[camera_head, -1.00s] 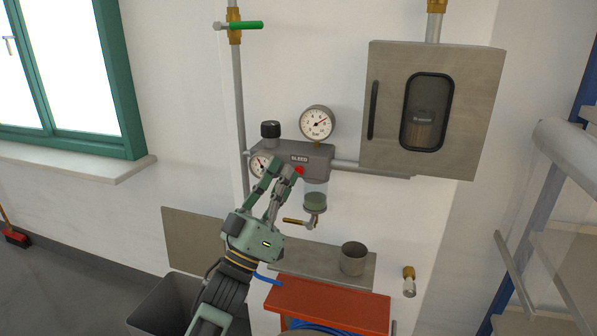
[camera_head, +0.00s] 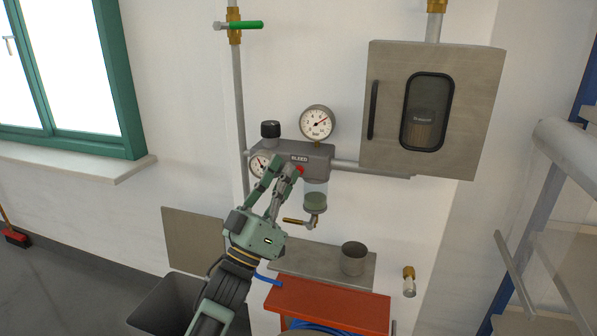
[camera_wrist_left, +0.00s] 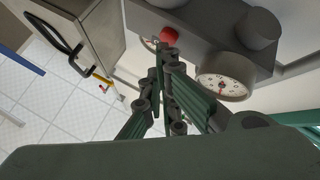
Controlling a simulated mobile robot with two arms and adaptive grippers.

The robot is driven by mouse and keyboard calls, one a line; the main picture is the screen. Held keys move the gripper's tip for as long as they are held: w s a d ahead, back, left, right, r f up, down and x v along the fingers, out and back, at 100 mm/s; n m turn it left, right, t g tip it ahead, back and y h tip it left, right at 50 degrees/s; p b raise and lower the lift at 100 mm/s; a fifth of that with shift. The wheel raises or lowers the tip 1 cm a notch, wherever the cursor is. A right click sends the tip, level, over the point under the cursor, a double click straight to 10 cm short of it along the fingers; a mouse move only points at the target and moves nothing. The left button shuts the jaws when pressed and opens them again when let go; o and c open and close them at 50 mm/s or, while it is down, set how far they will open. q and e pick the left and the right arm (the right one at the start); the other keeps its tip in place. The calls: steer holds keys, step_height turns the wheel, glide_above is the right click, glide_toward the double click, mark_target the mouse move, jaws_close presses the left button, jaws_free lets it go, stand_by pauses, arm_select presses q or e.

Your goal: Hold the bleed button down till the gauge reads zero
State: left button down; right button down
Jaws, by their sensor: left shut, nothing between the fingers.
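The red bleed button (camera_head: 299,169) sits on the front of a grey unit (camera_head: 318,160) on the wall, under a "BLEED" label (camera_head: 299,158). A round white gauge (camera_head: 317,122) stands above the unit, its needle pointing up and right, off zero as far as I can tell. My left gripper (camera_head: 283,168) is shut and empty, its fingertips just beside the button. In the left wrist view the red button (camera_wrist_left: 169,36) shows just beyond the fingertips (camera_wrist_left: 160,48). I cannot tell whether they touch it. My right gripper is not in view.
A smaller gauge (camera_head: 260,165) and black knob (camera_head: 270,130) sit at the unit's left. A clear bowl (camera_head: 315,192) with a brass-handled valve (camera_head: 294,221) hangs below. A metal cabinet (camera_head: 380,150) is to the right. A cup (camera_head: 353,258) stands on the shelf below.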

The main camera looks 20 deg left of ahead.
arm_select(q)
steer(key=shift+w, duration=0.45)
stand_by(0.7)
stand_by(1.2)
steer(key=shift+s, duration=0.1)
stand_by(3.3)
steer(key=shift+s+p, duration=0.3)
steer(key=shift+s, duration=0.45)
steer(key=shift+s+a+p, duration=0.1)
steer(key=shift+s+p, duration=0.75)
steer(key=shift+s, duration=1.65)
